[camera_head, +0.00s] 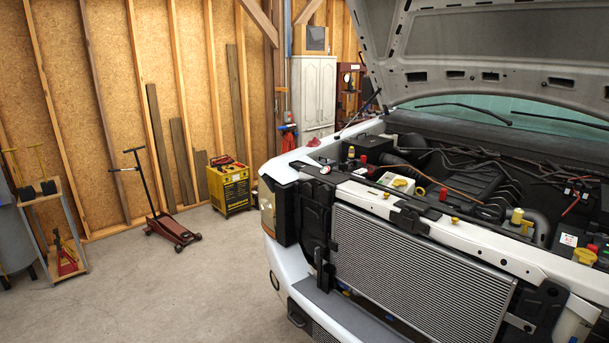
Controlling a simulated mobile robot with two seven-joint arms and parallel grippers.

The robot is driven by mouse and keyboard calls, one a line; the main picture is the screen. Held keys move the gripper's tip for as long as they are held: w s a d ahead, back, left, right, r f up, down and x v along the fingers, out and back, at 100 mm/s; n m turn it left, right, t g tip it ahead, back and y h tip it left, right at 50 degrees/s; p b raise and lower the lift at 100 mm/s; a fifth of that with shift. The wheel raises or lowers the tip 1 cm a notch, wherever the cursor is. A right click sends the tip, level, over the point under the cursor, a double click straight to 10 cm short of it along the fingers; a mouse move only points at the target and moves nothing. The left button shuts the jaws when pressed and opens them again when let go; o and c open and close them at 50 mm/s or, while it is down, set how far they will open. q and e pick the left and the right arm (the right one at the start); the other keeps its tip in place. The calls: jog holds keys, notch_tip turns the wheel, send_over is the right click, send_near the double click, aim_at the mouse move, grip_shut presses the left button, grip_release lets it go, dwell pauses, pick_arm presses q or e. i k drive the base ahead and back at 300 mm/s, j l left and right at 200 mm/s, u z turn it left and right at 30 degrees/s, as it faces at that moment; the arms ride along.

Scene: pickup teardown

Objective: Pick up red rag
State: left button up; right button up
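A small red, cloth-like thing (313,142), which looks like the red rag, lies on the far end of the white truck's fender (290,158). It is small in the picture and its folds cannot be made out. Another red item (288,141) hangs or stands by the back wall, left of the white cabinet; I cannot tell whether it is cloth. Neither of my grippers is in view.
The truck's open hood (500,50) hangs over the engine bay, with its radiator (415,275) facing front. A red floor jack (172,230), a yellow machine (230,188) and a small shelf stand (45,195) are at left. The concrete floor (190,290) between is clear.

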aim_at(315, 142)
jog(key=i+u, duration=0.1)
jog(key=i, duration=0.8)
jog(key=i+l, duration=0.15)
jog(key=i, duration=0.7)
jog(key=i+l+u, duration=0.15)
jog(key=i, duration=0.75)
jog(key=i+j+u, duration=0.1)
jog(key=i+j, duration=0.15)
jog(key=i, duration=0.5)
jog(key=i+j+u, duration=0.1)
jog(key=i, duration=0.7)
jog(key=i+j+u, duration=0.1)
jog(key=i, duration=0.7)
jog(key=i+l+z, duration=0.15)
jog(key=i+z, duration=0.15)
jog(key=i, duration=0.2)
jog(key=i+z, duration=0.3)
jog(key=i, duration=0.2)
jog(key=i+z, duration=0.3)
jog(key=i, duration=0.2)
jog(key=i+j+z, duration=0.3)
jog(key=i, duration=0.15)
jog(key=i+j+z, duration=0.3)
jog(key=i, duration=0.2)
jog(key=i+z, duration=0.1)
jog(key=z, duration=4.55)
